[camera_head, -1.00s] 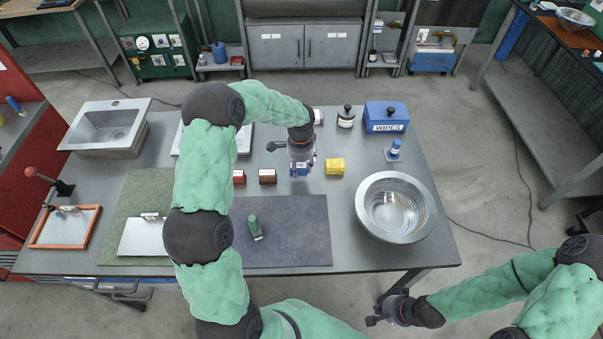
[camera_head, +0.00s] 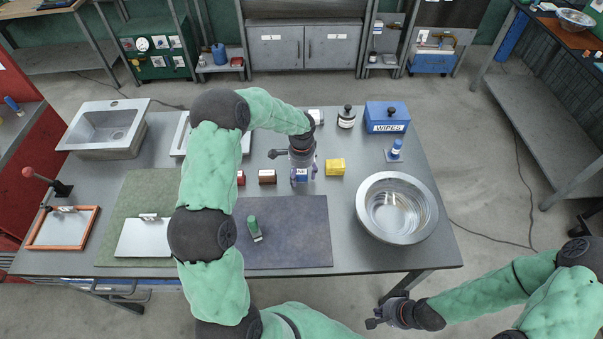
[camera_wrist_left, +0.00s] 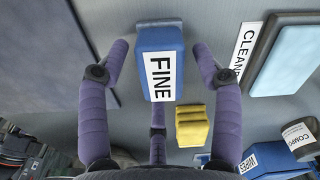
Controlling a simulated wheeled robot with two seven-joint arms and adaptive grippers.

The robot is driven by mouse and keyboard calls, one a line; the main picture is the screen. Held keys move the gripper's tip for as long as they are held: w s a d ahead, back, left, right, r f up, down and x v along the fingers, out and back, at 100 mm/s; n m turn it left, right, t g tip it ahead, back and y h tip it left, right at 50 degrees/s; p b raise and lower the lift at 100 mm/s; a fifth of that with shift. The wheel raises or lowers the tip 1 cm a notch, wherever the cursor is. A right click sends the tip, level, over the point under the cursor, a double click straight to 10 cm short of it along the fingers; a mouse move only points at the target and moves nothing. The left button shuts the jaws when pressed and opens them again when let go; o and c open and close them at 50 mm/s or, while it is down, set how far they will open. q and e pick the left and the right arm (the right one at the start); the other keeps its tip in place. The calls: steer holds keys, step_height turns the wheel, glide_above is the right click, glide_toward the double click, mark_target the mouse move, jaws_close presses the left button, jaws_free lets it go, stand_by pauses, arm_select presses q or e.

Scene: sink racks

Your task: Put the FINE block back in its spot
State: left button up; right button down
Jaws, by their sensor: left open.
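The FINE block (camera_wrist_left: 160,62) is blue with a white label and shows between the spread fingers in the left wrist view. In the head view it is a small blue shape (camera_head: 301,176) at the middle of the table, partly hidden by my gripper. My left gripper (camera_head: 306,174) is open over the block, with fingers on either side; no finger clearly touches it. Its fingers also show in the left wrist view (camera_wrist_left: 161,60). A brown-red block (camera_head: 267,177) is left of it and a yellow block (camera_head: 335,167) right of it. My right gripper (camera_head: 385,314) is off the table's front edge.
A steel bowl (camera_head: 397,208) stands to the right, and a blue WIPES box (camera_head: 387,117) at the back right. A green-handled stamp (camera_head: 254,229) stands on the dark mat (camera_head: 295,230). A white-labelled dark bottle (camera_head: 346,117) stands behind.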

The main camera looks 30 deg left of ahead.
mark_target(302, 172)
arm_select(q)
step_height(302, 172, up, 12)
steer(key=p, duration=0.2)
steer(key=shift+r+p, duration=0.15)
steer(key=shift+p, duration=0.2)
stand_by(0.3)
